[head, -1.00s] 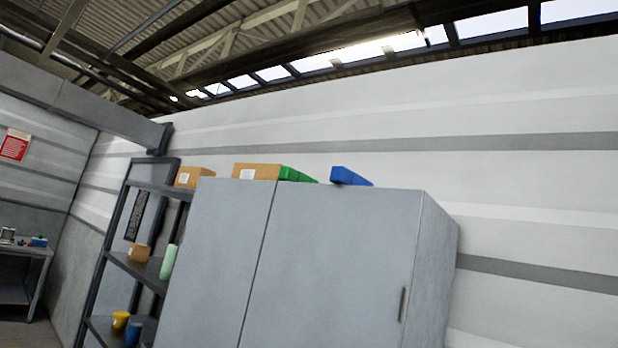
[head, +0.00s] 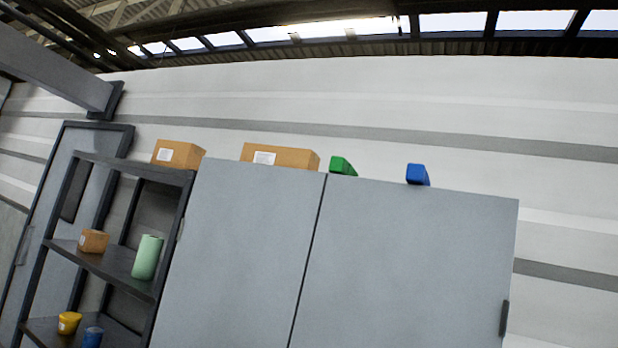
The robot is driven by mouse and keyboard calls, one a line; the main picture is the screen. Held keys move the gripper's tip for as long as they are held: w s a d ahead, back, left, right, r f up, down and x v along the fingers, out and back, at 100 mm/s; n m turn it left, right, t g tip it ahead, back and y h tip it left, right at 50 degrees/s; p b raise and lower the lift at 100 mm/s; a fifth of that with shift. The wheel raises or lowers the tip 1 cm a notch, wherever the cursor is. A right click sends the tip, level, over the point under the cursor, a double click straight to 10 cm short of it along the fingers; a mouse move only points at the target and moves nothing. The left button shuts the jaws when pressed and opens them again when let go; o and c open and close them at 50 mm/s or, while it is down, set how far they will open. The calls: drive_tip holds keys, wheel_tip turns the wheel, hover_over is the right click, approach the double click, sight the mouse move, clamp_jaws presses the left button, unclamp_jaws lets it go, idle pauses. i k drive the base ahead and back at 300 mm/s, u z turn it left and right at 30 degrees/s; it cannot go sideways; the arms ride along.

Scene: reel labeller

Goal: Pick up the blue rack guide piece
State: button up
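A small blue piece (head: 417,175) sits on top of the grey cabinet (head: 400,260), right of centre. I see only its near end above the cabinet's top edge, so I cannot tell its full shape. A similar green piece (head: 342,166) sits to its left on the same cabinet top. My gripper is not in the head view.
Cardboard boxes stand on the cabinet top (head: 300,158) and the dark shelf unit (head: 178,152). The shelves hold a small box (head: 93,241), a pale green cylinder (head: 147,257), a yellow container (head: 69,322) and a blue container (head: 92,338). A striped wall stands behind.

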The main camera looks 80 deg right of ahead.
sight(416, 173)
drive_tip(key=i, duration=1.9)
drive_tip(key=z, duration=3.95)
drive_tip(key=i, duration=1)
